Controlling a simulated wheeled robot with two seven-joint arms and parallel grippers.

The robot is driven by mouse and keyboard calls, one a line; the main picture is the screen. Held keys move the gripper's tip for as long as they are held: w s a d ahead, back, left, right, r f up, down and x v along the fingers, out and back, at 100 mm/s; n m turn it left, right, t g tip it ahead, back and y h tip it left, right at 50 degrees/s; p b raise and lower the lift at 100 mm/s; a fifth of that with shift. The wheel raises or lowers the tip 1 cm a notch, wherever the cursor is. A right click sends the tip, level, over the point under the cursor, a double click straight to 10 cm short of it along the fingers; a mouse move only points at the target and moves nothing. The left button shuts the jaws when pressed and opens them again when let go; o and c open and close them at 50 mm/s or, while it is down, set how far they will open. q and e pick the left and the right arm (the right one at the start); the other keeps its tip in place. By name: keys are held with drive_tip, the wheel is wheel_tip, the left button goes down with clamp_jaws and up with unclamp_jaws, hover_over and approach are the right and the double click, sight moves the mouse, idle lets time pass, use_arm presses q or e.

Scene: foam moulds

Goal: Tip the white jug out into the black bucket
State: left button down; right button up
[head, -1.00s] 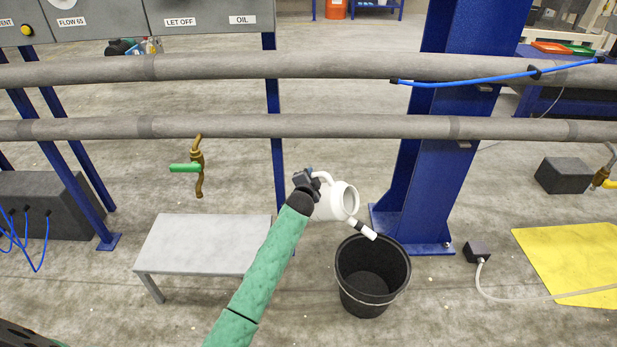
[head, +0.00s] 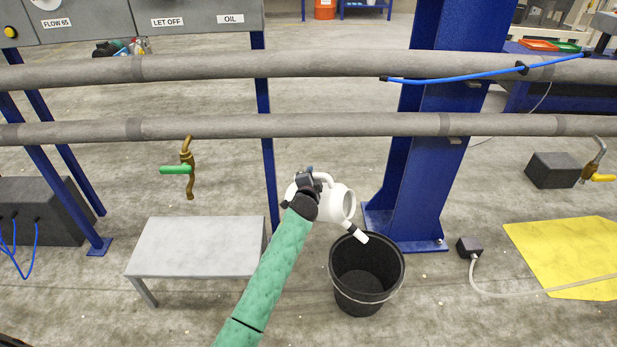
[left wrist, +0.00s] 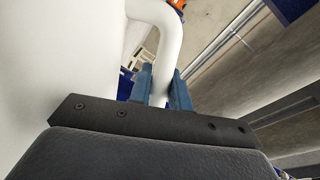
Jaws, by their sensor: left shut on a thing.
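The white jug (head: 338,206) is held in the air in the head view, tilted to the right. Its spout end points down toward the black bucket (head: 366,274), over the bucket's rim. No liquid shows leaving the spout. My left gripper (head: 310,182), on the green-sleeved arm, is shut on the jug's handle. In the left wrist view the two blue fingers (left wrist: 162,88) close around the white handle, with the jug's body (left wrist: 60,60) at the left. The bucket stands upright on the floor, and its visible inside looks dark and empty. My right gripper is not in view.
A grey low bench (head: 195,246) stands left of the bucket. A blue column (head: 425,160) rises just behind it. Two grey pipes (head: 300,126) cross behind the jug, with a green-handled tap (head: 180,169). A small dark box with a hose (head: 469,247) and a yellow mat (head: 565,255) lie right.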

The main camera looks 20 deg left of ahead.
sight(323, 178)
use_arm(q)
drive_tip(key=shift+d+r, duration=0.15)
drive_tip(key=shift+d, duration=0.2)
drive_tip(key=shift+d+r, duration=0.1)
drive_tip(key=shift+d, duration=0.05)
drive_tip(key=shift+s+d, duration=0.1)
drive_tip(key=shift+d, duration=0.1)
drive_tip(key=shift+d+r+m, duration=0.2)
drive_tip(key=shift+d+m, duration=0.15)
drive_tip(key=shift+m, duration=0.05)
drive_tip(key=shift+s+d, duration=0.1)
drive_tip(key=shift+d, duration=0.05)
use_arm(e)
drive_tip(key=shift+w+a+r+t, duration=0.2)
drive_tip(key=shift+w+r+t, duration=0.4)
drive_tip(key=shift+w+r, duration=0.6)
use_arm(q)
drive_tip(key=shift+r, duration=0.1)
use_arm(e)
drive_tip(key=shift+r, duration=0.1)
use_arm(q)
drive_tip(key=shift+d, duration=0.25)
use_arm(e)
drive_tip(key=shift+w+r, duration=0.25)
